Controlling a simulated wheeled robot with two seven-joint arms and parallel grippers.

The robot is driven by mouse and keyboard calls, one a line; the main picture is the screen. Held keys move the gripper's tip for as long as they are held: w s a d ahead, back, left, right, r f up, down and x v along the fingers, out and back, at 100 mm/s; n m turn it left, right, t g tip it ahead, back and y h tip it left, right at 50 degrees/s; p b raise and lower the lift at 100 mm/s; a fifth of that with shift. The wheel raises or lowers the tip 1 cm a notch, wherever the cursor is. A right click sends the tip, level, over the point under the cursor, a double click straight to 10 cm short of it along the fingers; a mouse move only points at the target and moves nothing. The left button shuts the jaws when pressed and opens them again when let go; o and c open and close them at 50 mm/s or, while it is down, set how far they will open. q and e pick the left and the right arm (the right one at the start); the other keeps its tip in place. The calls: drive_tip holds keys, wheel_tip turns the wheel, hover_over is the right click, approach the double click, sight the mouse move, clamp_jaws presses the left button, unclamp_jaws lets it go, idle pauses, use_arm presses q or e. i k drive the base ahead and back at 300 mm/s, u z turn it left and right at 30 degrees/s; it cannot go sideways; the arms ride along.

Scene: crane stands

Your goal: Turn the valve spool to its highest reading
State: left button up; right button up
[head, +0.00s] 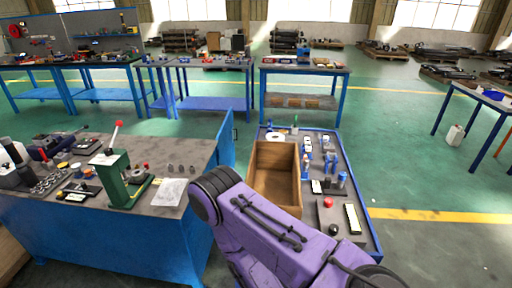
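I cannot single out a valve spool with certainty. A flat grey panel on the blue cart carries a red knob (328,203), a black knob (333,229) and a pale upright strip (352,217); any marks on the strip are too small to read. On the left bench stands a green press-like device (115,178) with a red-tipped lever (117,130) tilted up. My purple arm crosses the lower middle, in front of the cart's near left part. Neither of my grippers shows.
The blue cart (372,236) holds an open wooden box (275,160), a white tape roll (275,137) and several small bottles. The left bench (200,150) is crowded with tools and a paper sheet (169,192). Green floor (400,160) is clear right of the cart.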

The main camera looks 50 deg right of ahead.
sight(341, 177)
drive_tip(key=u, duration=1.15)
drive_tip(key=k, duration=1.25)
drive_tip(key=z, duration=1.9)
